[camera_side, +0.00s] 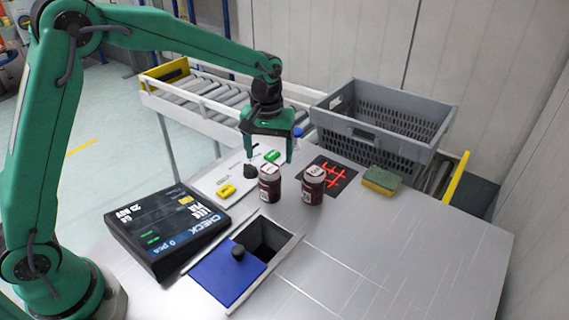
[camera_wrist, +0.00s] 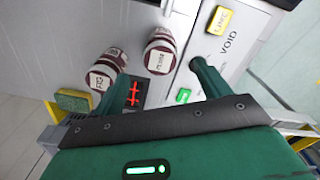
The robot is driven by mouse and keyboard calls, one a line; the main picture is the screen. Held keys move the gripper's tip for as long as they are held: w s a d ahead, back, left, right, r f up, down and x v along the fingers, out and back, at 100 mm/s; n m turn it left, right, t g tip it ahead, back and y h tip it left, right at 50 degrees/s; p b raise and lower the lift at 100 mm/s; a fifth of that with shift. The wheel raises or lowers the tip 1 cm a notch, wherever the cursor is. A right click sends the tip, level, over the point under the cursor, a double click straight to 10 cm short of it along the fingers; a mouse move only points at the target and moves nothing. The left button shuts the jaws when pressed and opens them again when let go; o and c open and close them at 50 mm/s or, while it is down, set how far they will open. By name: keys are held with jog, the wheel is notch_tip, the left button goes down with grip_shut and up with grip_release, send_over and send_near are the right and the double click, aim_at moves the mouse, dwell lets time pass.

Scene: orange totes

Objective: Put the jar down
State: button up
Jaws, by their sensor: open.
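Two dark red jars with pale labels on their lids stand upright on the metal table. The plum jar (camera_side: 270,184) is on the left in the side view; the fig jar (camera_side: 313,186) is just right of it. In the wrist view the plum jar (camera_wrist: 161,52) appears between and beyond my fingers, and the fig jar (camera_wrist: 107,69) is to its left, partly behind one finger. My gripper (camera_side: 268,160) is open and empty, pointing down above the plum jar. Its spread fingers also show in the wrist view (camera_wrist: 160,78).
A grey crate (camera_side: 385,122) and roller conveyor stand behind. A scale (camera_side: 165,230), a blue lid (camera_side: 225,280) and an open hatch (camera_side: 266,238) are in front. The right tabletop is clear.

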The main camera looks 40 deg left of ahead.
jog(key=shift+r, duration=1.55)
jog(key=shift+s+r, duration=0.1)
jog(key=shift+s+a+r, duration=0.1)
jog(key=shift+r, duration=0.1)
jog(key=s+a+r+m+t, duration=0.25)
jog(key=s+r, duration=0.25)
jog(key=s, duration=0.4)
jog(key=s+a+r+m+t, duration=0.1)
jog(key=s+a+r+t, duration=0.1)
jog(key=s+a+r, duration=0.45)
jog(key=s+d+f+m+t, duration=0.1)
jog(key=s+f+m, duration=0.1)
jog(key=s, duration=0.8)
jog(key=shift+f, duration=0.6)
